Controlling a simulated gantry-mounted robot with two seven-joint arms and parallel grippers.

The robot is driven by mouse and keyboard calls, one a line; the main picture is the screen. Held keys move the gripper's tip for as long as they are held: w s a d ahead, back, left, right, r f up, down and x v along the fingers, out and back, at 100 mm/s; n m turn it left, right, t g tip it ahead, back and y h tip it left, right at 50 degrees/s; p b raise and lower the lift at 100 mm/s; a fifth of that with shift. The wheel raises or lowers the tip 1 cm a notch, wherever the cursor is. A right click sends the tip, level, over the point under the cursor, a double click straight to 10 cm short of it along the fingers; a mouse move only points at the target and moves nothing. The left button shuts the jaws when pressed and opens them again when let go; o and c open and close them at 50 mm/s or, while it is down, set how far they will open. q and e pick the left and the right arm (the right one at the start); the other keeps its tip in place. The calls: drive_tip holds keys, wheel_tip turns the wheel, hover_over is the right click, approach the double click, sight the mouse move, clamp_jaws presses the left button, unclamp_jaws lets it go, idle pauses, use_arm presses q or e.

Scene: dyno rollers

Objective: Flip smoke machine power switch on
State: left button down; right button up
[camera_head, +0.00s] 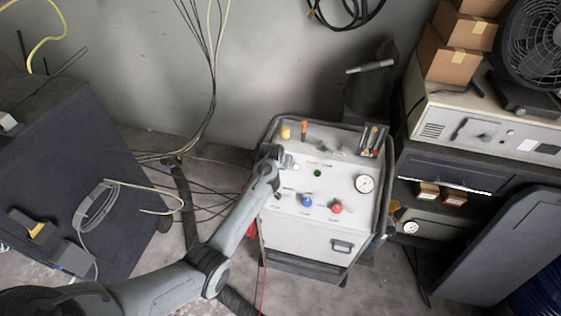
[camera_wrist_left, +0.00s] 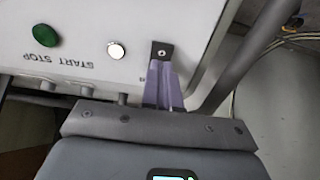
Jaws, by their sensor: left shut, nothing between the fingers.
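The smoke machine (camera_head: 330,228) is a white cabinet in a dark frame, at the centre of the head view. Its panel shows a green button (camera_wrist_left: 46,34) and a silver button (camera_wrist_left: 116,50) with upside-down START STOP lettering in the left wrist view. Beside them is a small black plate (camera_wrist_left: 162,46) with a silver centre, which looks like the power switch; its position is unclear. My left gripper (camera_wrist_left: 163,72) is shut and empty, its fingertips right at this plate. Contact cannot be told. In the head view my left gripper (camera_head: 284,160) is at the panel's upper left.
The panel also carries a gauge (camera_head: 364,183), a blue knob (camera_head: 307,201) and a red knob (camera_head: 337,208). A dark cabinet (camera_head: 70,160) stands left, with loose cables between. Shelving with boxes (camera_head: 445,57) and a fan (camera_head: 535,42) stands right.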

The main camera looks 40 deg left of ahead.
use_arm(q)
drive_tip(key=r+p, duration=0.1)
drive_tip(key=p, duration=0.1)
drive_tip(key=r+p, duration=0.1)
drive_tip(key=r, duration=0.1)
drive_tip(key=shift+s+d+r+p, duration=0.2)
drive_tip(key=shift+s+p, duration=0.15)
drive_tip(key=shift+s, duration=0.05)
drive_tip(key=w+r+v, duration=0.1)
drive_tip(key=v, duration=0.8)
drive_tip(key=shift+a+r+p, duration=0.25)
drive_tip(key=shift+a+p, duration=0.05)
drive_tip(key=shift+p, duration=0.05)
